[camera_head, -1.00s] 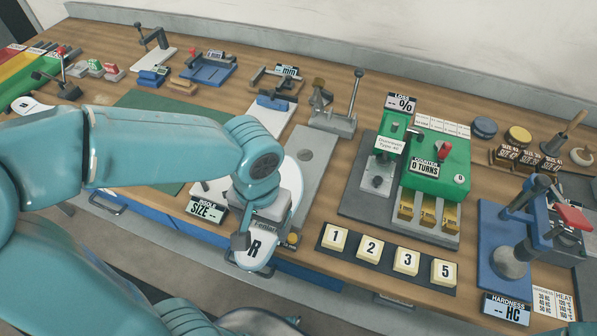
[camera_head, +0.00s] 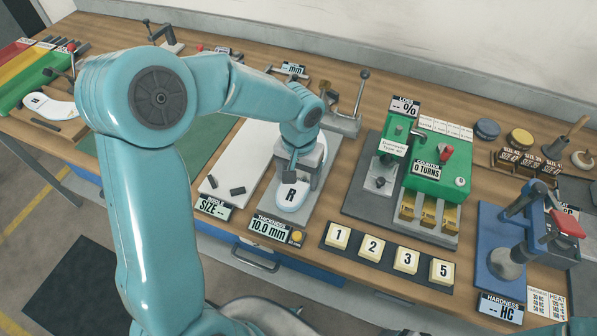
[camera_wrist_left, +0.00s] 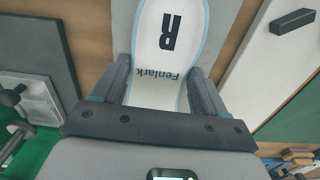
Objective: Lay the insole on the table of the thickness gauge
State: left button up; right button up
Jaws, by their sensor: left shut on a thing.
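A white insole (camera_head: 291,196) with a pale blue edge and a black R lies over the grey plate of the thickness gauge (camera_head: 263,203). My left gripper (camera_head: 291,171) is above the gauge plate and shut on the insole. In the left wrist view the insole (camera_wrist_left: 170,60) runs between the two fingers, with "Fenlark" printed on it. I cannot tell whether its underside touches the plate. The gauge display (camera_head: 268,227) reads 10.0 mm, beside a yellow button (camera_head: 297,236). My right gripper is not in view.
The white size board (camera_head: 229,163) with small dark blocks stands just left of the gauge. Numbered buttons (camera_head: 372,248) and a green counter machine (camera_head: 437,165) are to the right. Another insole (camera_head: 50,107) lies at far left. A lever device (camera_head: 343,120) stands behind the gauge.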

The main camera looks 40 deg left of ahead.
pick_arm(q)
jog(key=shift+s, duration=0.1)
jog(key=shift+f, duration=0.1)
jog(key=o, duration=1)
jog(key=shift+o, duration=0.2)
jog(key=shift+r, duration=0.35)
notch_tip(320, 180, up, 12)
jog(key=shift+f, duration=0.15)
